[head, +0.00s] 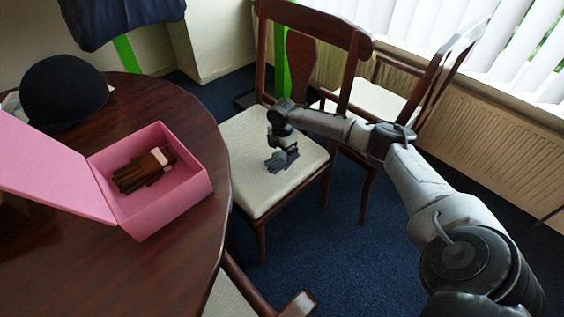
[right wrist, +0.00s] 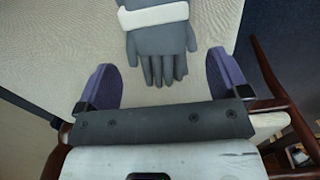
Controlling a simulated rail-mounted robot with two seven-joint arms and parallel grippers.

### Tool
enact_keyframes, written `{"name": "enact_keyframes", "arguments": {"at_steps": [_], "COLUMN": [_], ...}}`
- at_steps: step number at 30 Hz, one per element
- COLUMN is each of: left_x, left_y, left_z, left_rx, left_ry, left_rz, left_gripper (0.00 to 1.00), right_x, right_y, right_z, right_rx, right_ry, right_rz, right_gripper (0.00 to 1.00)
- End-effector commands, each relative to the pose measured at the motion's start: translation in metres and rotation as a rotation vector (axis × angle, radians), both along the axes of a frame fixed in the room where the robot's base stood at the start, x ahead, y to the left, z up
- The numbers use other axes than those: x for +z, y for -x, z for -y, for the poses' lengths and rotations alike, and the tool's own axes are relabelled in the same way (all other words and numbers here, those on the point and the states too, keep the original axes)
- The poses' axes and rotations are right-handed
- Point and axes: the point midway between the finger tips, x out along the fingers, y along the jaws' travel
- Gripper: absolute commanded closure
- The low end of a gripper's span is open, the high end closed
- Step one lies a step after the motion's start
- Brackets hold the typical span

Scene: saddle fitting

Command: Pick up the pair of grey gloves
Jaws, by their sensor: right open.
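The pair of grey gloves (head: 280,161) lies on the cream seat of a wooden chair in the head view. In the right wrist view the grey gloves (right wrist: 160,48) lie flat with fingers toward my gripper and a white band around the cuffs. My right gripper (head: 283,147) is over the seat, close to the gloves. In the right wrist view my right gripper (right wrist: 164,82) is open, its two fingers apart on either side of the glove fingertips, holding nothing. My left gripper is not in view.
The chair seat (head: 252,180) has a tall wooden back behind it. At left, a round wooden table (head: 110,270) holds an open pink box (head: 175,205) with brown gloves (head: 143,170) inside, and a black hat (head: 64,92). Another chair (head: 375,98) stands behind, near the radiator.

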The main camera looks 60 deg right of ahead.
Motion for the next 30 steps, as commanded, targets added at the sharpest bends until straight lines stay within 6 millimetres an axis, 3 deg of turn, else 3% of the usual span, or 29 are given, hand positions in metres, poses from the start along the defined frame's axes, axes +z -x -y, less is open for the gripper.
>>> {"name": "enact_keyframes", "arguments": {"at_steps": [1,7,16,30], "left_x": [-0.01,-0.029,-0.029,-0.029], "left_y": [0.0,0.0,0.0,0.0], "left_z": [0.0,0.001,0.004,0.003], "left_rx": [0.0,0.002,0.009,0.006], "left_ry": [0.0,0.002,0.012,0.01], "left_rz": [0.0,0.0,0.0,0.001], "left_gripper": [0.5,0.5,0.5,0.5], "right_x": [-0.011,-0.036,-0.038,-0.038], "right_y": [0.0,0.0,0.0,0.0], "right_z": [0.0,-0.001,-0.001,-0.001], "right_rx": [0.0,0.0,0.0,0.0], "right_ry": [0.0,0.0,0.0,0.001], "right_rz": [0.0,0.0,0.001,0.001], "right_gripper": [0.06,0.06,0.06,0.5]}}
